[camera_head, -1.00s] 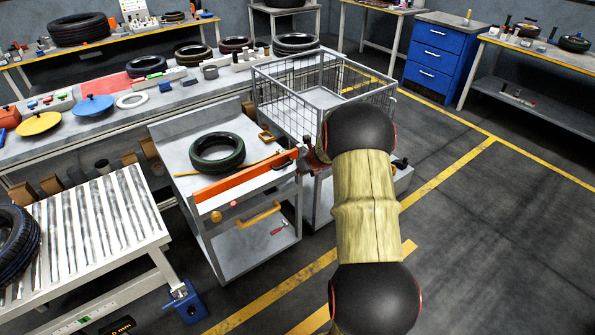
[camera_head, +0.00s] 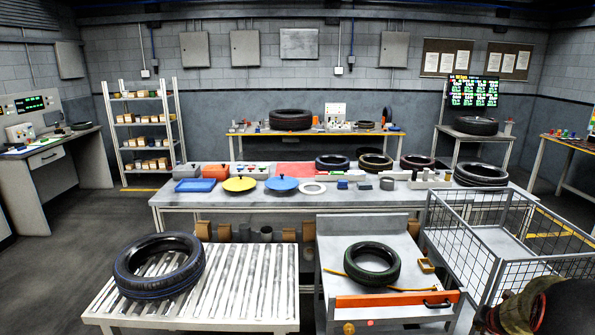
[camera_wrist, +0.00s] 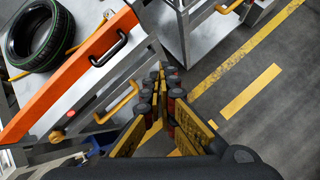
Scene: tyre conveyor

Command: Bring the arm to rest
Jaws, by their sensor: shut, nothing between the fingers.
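My gripper (camera_wrist: 163,78) shows in the wrist view with its yellow-and-black fingers together, shut and empty. It points down over the floor beside the grey trolley (camera_head: 325,266), touching nothing that I can see. The trolley's orange front bar (camera_wrist: 68,75) and black handle lie to the gripper's left in the wrist view. In the head view only a part of my arm (camera_head: 560,305) shows, at the lower right corner in front of the wire cage. The fingers cannot be made out there.
A green-lined tyre (camera_head: 372,263) lies on the trolley. Another tyre (camera_head: 160,264) lies on the roller conveyor (camera_head: 245,300) to the left. The wire cage cart (camera_head: 470,232) stands right of the trolley. Floor with yellow lines (camera_wrist: 245,52) is clear right of the gripper.

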